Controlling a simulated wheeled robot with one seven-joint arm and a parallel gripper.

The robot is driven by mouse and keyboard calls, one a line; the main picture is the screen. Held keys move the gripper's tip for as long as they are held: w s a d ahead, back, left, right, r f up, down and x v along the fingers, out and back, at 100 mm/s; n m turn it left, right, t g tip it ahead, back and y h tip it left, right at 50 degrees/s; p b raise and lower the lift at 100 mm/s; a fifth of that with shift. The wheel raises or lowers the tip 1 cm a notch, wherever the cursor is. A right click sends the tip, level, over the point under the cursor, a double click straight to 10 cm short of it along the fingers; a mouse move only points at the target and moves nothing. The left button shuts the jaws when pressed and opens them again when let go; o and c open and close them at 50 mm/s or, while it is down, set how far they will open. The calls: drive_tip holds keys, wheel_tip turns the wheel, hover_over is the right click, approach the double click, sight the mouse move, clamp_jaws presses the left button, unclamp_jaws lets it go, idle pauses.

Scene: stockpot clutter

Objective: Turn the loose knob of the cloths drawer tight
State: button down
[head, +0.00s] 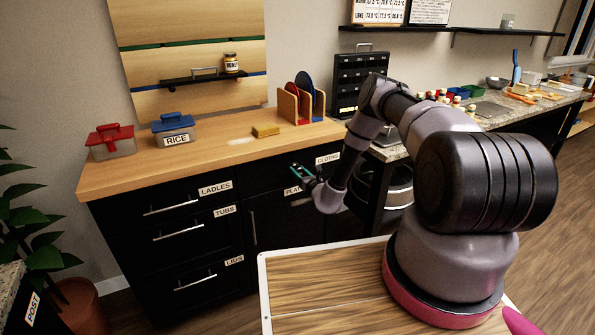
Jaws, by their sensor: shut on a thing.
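The cloths drawer (262,180) is a black drawer front under the wooden counter, with a white CLOTHS label (327,158) at its right. The drawer looks closed. My gripper (296,170) is at the drawer front, left of the label, with its fingers pointing at the face. It is shut on the knob, which the fingers hide almost wholly. I cannot see how far the knob stands off the drawer or whether it is tilted.
On the wooden counter (215,158) stand a red-lidded tub (111,142), a blue RICE tub (173,130), a yellow sponge (266,131) and a rack with lids (300,103). LADLES, TUBS and LIDS drawers with bar handles lie to the left. A plant (35,225) stands far left.

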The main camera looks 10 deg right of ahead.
drive_tip(key=m, duration=0.4)
drive_tip(key=shift+m, duration=0.3)
drive_tip(key=shift+m, duration=0.4)
drive_tip(key=m, duration=0.3)
drive_tip(key=shift+m, duration=0.4)
drive_tip(key=shift+m, duration=2.3)
